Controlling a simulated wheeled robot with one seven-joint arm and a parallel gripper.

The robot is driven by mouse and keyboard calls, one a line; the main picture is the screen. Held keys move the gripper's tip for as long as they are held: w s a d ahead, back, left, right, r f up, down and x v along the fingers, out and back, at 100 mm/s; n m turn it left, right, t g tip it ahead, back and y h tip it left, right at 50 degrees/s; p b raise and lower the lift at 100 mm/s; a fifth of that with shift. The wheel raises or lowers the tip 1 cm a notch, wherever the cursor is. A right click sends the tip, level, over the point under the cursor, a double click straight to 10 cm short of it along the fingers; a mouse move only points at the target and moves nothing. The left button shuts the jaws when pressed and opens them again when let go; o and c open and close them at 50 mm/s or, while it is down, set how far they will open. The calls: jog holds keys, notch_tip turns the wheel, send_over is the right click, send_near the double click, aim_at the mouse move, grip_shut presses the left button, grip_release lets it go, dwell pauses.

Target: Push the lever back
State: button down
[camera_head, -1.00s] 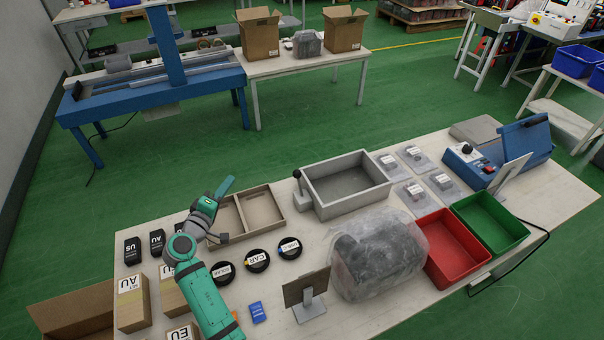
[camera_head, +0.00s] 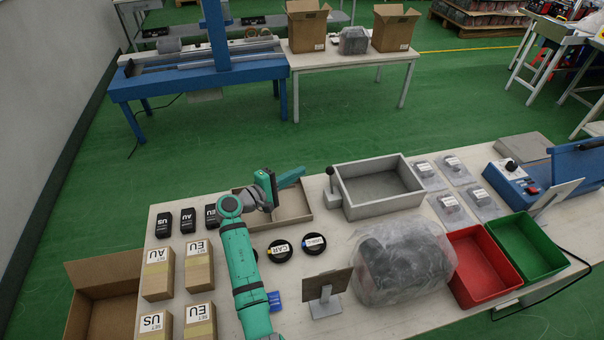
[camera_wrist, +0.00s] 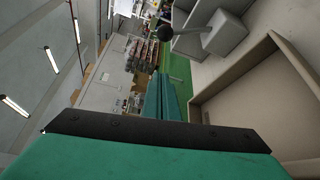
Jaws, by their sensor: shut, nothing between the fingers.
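The lever (camera_head: 331,180) is a short dark stick with a black ball knob on the left side of a grey open box (camera_head: 376,208). In the wrist view the lever's black knob (camera_wrist: 165,33) shows near the top, beside the grey box (camera_wrist: 226,36). My gripper (camera_head: 303,170) is shut and empty. It points right toward the lever, over the cardboard tray, with a small gap between its tips and the lever. In the wrist view my green fingers (camera_wrist: 161,97) lie together, apart from the knob.
Red (camera_head: 478,291) and green (camera_head: 541,263) bins are at right.

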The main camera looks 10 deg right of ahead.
aim_at(331, 180)
jog(key=d, duration=0.7)
jog(key=shift+d, duration=0.3)
jog(key=shift+w, duration=0.15)
